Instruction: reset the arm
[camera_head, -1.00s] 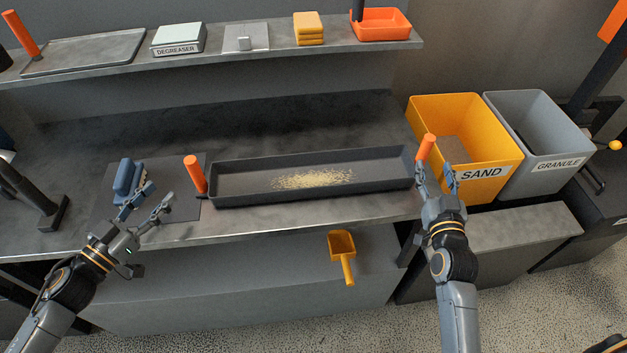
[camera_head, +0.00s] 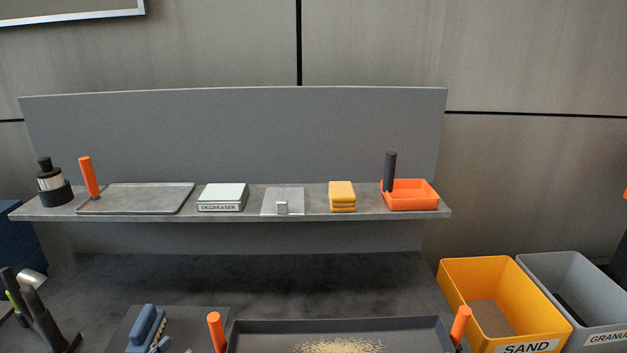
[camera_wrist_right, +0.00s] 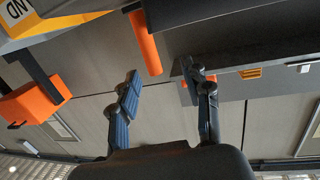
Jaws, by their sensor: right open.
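My right gripper (camera_wrist_right: 162,78) is open in the right wrist view, its two blue-grey fingers spread with nothing between them. The orange handle (camera_wrist_right: 146,42) of the tray shows just beyond the fingertips. In the head view my right arm is out of frame. The dark tray (camera_head: 270,328) with pale grains (camera_head: 340,346) is partly cut off, an orange handle at each end.
The yellow SAND bin (camera_head: 466,290) and grey granule bin (camera_head: 545,276) stand at right. A shelf (camera_head: 310,200) above the bench holds a degreaser box (camera_head: 222,207), yellow sponges (camera_head: 342,207) and an orange tray (camera_head: 428,207). Dark tools (camera_head: 40,318) stand at lower left.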

